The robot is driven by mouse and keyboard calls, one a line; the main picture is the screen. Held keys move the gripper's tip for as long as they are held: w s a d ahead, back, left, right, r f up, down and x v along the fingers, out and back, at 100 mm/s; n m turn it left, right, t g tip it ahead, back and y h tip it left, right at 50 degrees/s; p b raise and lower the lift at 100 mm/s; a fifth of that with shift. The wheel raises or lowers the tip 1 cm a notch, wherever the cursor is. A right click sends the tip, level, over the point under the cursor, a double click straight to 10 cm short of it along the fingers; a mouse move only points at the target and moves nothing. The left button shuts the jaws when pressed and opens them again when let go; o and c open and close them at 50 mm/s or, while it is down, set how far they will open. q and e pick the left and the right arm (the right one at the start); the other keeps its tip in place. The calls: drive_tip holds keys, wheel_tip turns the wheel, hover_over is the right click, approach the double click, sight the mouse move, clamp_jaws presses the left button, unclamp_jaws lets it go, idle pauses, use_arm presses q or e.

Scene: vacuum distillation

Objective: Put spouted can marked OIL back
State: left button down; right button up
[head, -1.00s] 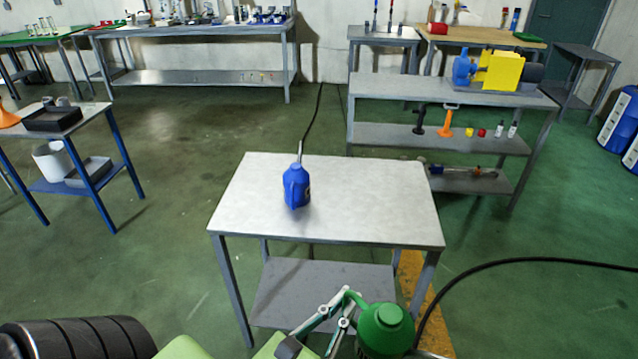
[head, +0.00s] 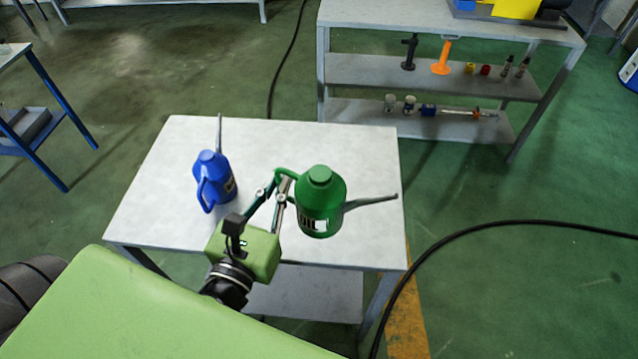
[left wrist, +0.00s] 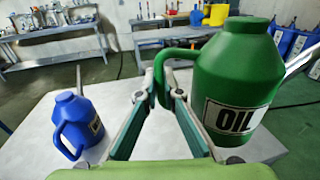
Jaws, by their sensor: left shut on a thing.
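The green spouted can (head: 319,205) is at the right part of the small grey table (head: 150,205), its grey spout pointing right. Its OIL label reads clearly in the left wrist view (left wrist: 235,80). My left gripper (head: 277,184) is shut on the can's handle, and the can looks upright. I cannot tell whether its base touches the tabletop. A blue spouted can (head: 215,180) stands on the table to the left of my gripper. It also shows at the left in the left wrist view (left wrist: 77,125), its label partly hidden. My right gripper is out of view.
Free tabletop lies behind and between the cans. A grey shelf (head: 440,72) behind holds an orange stand (head: 442,58), a black stand (head: 409,52) and small bottles. A black hose (head: 520,222) runs along the floor at right. A blue-legged table (head: 55,140) is at left.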

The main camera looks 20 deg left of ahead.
use_arm(q)
drive_tip(key=w+f, duration=0.3)
drive_tip(key=w, duration=0.1)
drive_tip(key=w+a+f+b, duration=0.1)
drive_tip(key=w+f, duration=0.3)
drive_tip(key=w+f+b, duration=0.1)
drive_tip(key=w+f, duration=0.3)
drive_tip(key=shift+w+a+f, duration=0.2)
drive_tip(key=shift+a, duration=0.2)
drive_tip(key=shift+f+b, duration=0.3)
drive_tip(key=shift+b, duration=0.05)
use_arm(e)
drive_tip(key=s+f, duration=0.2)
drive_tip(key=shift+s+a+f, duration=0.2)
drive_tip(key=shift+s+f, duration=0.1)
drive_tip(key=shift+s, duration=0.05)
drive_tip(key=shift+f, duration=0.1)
use_arm(q)
drive_tip(key=c, duration=2.6)
unclamp_jaws()
drive_tip(key=shift+f, duration=0.2)
drive_tip(key=o, duration=0.4)
drive_tip(key=shift+r, duration=0.1)
